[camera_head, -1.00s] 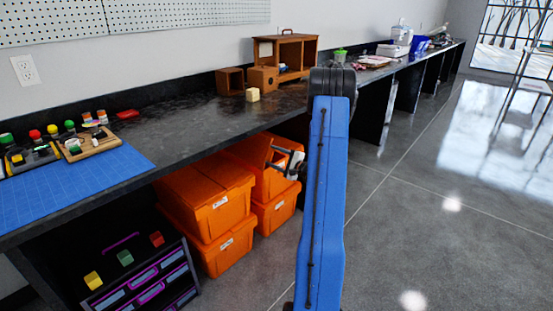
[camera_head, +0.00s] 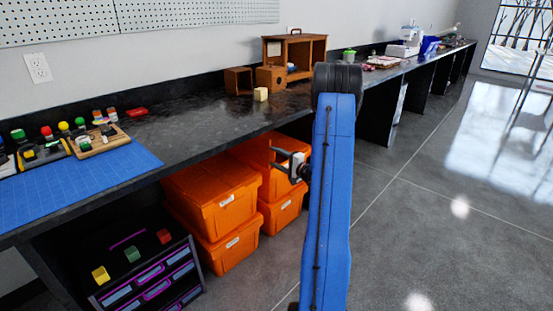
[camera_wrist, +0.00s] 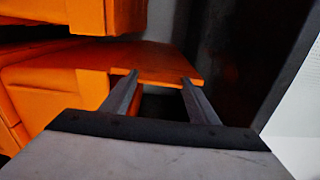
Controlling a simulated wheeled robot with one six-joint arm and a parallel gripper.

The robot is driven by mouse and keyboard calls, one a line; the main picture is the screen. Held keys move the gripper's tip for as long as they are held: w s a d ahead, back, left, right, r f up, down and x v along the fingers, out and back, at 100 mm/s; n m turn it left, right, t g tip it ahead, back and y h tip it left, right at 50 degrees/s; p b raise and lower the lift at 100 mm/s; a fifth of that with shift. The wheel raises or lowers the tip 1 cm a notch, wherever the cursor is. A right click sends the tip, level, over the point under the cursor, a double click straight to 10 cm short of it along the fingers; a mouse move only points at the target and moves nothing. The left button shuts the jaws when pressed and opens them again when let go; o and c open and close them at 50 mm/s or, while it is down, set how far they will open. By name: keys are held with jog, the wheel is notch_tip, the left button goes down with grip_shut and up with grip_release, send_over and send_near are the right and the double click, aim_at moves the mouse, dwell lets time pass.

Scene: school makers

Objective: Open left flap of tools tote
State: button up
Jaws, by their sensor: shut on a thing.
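Several orange lidded totes are stacked in pairs under the workbench. My gripper (camera_head: 283,161) is at the upper far tote (camera_head: 256,158), at its right side in the head view. In the wrist view, my gripper (camera_wrist: 159,82) has its two fingers apart with the edge of an orange flap (camera_wrist: 160,60) between their tips, so it is shut on that flap. The flap stands out from the tote body. The arm hides part of the far tote's right side, and no label tells which tote is the tools tote.
The dark workbench (camera_head: 190,135) overhangs the totes. The near upper tote (camera_head: 205,195) stands beside the far stack, and a drawer unit (camera_head: 150,270) stands at the lower left. A dark panel (camera_wrist: 235,60) is close to the right of the flap. The floor (camera_head: 420,230) at right is clear.

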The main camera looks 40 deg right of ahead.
jog(key=o, duration=1.5)
jog(key=shift+s, duration=0.15)
jog(key=s+d, duration=0.1)
jog(key=s, duration=1.6)
jog(key=shift+d, duration=0.2)
